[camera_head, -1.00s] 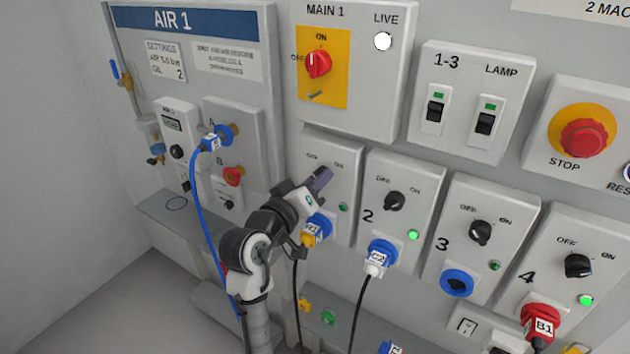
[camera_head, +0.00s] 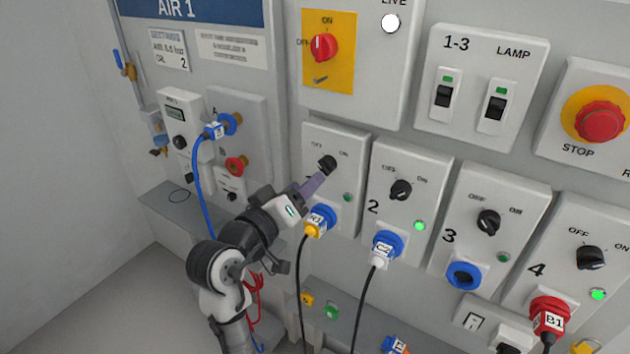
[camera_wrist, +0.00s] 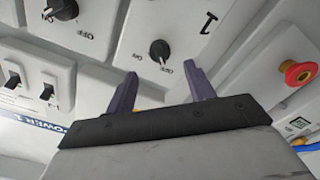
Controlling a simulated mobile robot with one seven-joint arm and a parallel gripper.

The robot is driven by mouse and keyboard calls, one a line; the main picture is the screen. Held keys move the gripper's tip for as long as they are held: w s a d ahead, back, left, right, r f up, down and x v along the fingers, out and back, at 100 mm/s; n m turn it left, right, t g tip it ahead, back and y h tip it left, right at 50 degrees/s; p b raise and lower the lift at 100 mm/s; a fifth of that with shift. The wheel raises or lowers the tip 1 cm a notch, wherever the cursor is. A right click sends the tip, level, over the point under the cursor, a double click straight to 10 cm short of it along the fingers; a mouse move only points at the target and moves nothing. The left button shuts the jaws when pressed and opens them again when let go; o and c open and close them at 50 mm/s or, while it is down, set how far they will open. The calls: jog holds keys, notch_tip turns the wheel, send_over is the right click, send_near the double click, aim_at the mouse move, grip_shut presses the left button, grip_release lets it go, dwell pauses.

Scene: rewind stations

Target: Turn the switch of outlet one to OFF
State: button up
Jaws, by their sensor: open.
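Outlet one's switch is a black knob (camera_head: 327,163) on the upper part of the leftmost outlet panel (camera_head: 350,143). In the wrist view the knob (camera_wrist: 160,51) lies ahead of the gap between my fingers, with OFF and ON labels beside it. Its pale mark seems to face the OFF label. The small lamp (camera_head: 347,198) on this panel looks dim. My gripper (camera_head: 316,182) is just below and left of the knob. In the wrist view its two purple fingers (camera_wrist: 161,90) are apart with nothing between them.
The red stop button (camera_head: 600,121) is at far right. The air panel (camera_head: 237,120) is at left.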

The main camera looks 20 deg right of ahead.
jog(key=p+v, duration=0.1)
jog(key=v, duration=0.6)
jog(key=shift+s+a, duration=0.1)
jog(key=shift+a, duration=0.05)
